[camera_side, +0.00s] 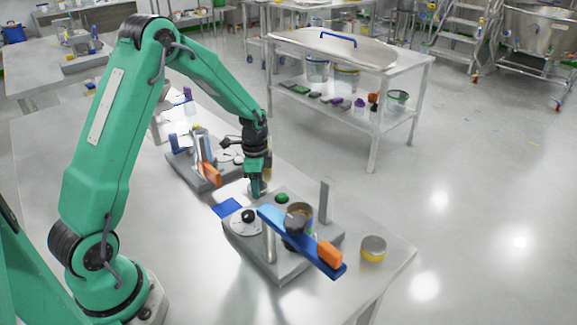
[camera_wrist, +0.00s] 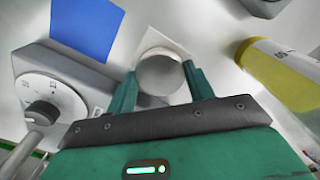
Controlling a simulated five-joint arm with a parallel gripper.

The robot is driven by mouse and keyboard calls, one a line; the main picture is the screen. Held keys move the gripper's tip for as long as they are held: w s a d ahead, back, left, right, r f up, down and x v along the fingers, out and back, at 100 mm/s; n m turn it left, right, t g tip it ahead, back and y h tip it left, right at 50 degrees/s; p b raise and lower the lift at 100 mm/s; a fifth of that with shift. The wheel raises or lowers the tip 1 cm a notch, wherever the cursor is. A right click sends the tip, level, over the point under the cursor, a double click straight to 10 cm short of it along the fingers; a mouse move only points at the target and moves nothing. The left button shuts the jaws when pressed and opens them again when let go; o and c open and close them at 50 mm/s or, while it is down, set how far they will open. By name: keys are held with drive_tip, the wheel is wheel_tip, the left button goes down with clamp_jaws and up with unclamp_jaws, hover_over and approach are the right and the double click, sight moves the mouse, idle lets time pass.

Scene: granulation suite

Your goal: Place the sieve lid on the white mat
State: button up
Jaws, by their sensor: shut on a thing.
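The sieve lid (camera_wrist: 160,73) is a round, silvery disc between the two fingertips of my gripper (camera_wrist: 160,85) in the wrist view. My gripper is shut on it. The white mat (camera_wrist: 152,38) shows as a pale square behind the lid, and the lid covers part of it. I cannot tell whether the lid touches the mat. In the side view my gripper (camera_side: 257,190) points down, low over the table between two grey devices. The lid and mat are mostly hidden there by the fingers.
A blue square (camera_side: 227,208) lies left of my gripper. The near grey device (camera_side: 283,272), with a dial and a tilted blue bar, stands close in front. Another device (camera_side: 207,183) stands behind. A yellow-banded jar (camera_side: 373,249) is at the right. The table's left front is clear.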

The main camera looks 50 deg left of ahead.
drive_tip(key=shift+f, duration=0.1)
drive_tip(key=o, duration=1)
wheel_tip(320, 180, up, 12)
drive_tip(key=shift+r, duration=0.2)
drive_tip(key=shift+r, duration=0.1)
idle(0.4)
